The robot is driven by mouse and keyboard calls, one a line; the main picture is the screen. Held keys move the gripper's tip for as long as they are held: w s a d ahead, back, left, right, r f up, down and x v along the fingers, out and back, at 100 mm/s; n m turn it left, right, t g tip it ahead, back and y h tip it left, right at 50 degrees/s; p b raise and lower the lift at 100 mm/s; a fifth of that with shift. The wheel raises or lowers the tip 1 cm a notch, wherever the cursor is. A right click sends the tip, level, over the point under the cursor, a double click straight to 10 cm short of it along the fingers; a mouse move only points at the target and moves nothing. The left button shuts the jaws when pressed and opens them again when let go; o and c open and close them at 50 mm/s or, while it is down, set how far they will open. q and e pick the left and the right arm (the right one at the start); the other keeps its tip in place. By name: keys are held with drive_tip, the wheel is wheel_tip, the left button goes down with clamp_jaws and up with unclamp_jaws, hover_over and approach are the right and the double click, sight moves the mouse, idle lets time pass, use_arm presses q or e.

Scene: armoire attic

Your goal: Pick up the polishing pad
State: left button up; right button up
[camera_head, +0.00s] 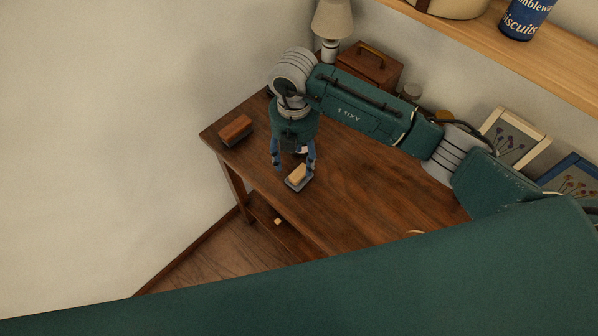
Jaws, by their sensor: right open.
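The polishing pad looks to be the small flat blue-grey piece with a pale tan block on top (298,176). It lies on the wooden table (375,185) close to its front edge. My right gripper (293,166) points down just behind and above it, its blue fingers spread and nothing between them. One finger partly overlaps the pad's edge in the picture; I cannot tell whether they touch. My left gripper is not in view.
A brown block (235,130) sits at the table's left corner. A lamp (332,20), a wooden box with a handle (370,66) and framed flower pictures (514,137) stand along the back. A shelf (540,58) holds a blue biscuit tin (525,15).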

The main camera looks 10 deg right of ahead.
sight(297, 170)
drive_tip(key=shift+f, duration=0.35)
drive_tip(key=f+p, duration=0.1)
drive_tip(key=f, duration=0.3)
drive_tip(key=shift+w+d+f+p, duration=0.1)
drive_tip(key=shift+d+f+p, duration=0.1)
drive_tip(key=shift+p, duration=0.15)
drive_tip(key=shift+f, duration=0.3)
drive_tip(key=shift+w+f, duration=0.1)
drive_tip(key=shift+c, duration=0.2)
drive_tip(key=c, duration=0.8)
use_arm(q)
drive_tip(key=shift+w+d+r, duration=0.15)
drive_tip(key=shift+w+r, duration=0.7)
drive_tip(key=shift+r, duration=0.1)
use_arm(e)
drive_tip(key=c, duration=0.4)
